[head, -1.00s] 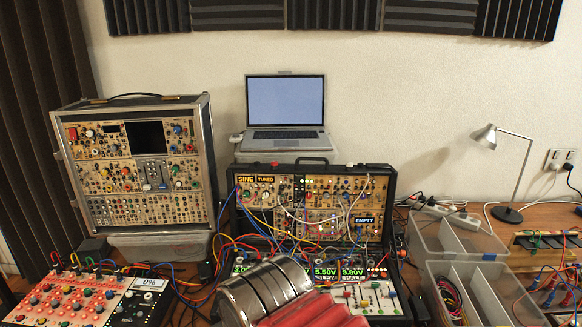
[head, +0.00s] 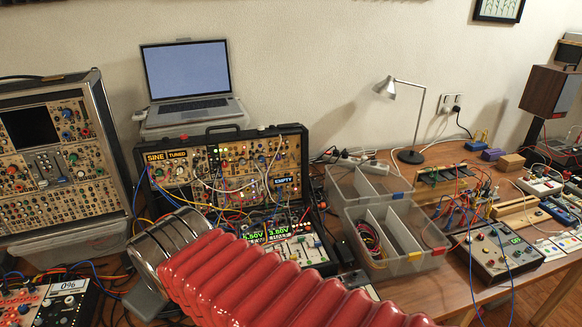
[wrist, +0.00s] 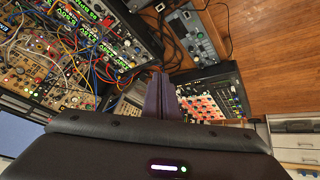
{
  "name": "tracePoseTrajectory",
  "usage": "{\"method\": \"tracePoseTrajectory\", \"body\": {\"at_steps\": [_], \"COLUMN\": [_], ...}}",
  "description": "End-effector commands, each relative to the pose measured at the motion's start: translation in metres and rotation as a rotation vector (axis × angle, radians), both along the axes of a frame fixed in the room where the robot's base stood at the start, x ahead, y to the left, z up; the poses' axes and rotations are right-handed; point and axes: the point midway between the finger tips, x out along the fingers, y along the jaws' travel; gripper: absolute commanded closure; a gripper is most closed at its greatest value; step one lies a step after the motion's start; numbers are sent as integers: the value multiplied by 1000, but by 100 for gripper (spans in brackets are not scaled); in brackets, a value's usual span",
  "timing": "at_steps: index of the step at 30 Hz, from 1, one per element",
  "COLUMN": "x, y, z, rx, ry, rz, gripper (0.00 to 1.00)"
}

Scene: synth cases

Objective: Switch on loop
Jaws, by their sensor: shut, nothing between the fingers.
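No label reading loop is legible. A grey box (head: 497,250) with knobs and a small green display sits at the right on the table. The open synth case (head: 285,160) with SINE, TUNED and EMPTY tags and green number displays stands left of centre; it also shows in the wrist view (wrist: 75,45). A red panel device (head: 30,308) with a white 096 display is at lower left; a red panel also shows in the wrist view (wrist: 205,106). My gripper (wrist: 163,78) is shut and empty, with table and gear beyond its tips.
My red bellows-covered arm crosses the head view's lower middle. Clear divided bins (head: 400,262), a desk lamp (head: 410,155) and a laptop (head: 190,75) stand around. Patch cables loop over the case and right-hand gear. Bare wood (wrist: 265,45) shows in the wrist view.

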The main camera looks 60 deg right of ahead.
Motion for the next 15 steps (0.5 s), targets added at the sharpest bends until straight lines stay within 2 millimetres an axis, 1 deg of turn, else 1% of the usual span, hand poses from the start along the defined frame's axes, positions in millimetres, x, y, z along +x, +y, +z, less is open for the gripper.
{"method": "tracePoseTrajectory", "body": {"at_steps": [1, 6, 11, 15], "x": [11, 45, 73, 94], "y": [-12, -51, -89, -124], "z": [0, 5, 8, 10], "rx": [-38, -180, -320, -447], "ry": [-11, -60, -90, -106], "rz": [13, 85, 153, 214], "gripper": [100, 100, 100, 100]}}
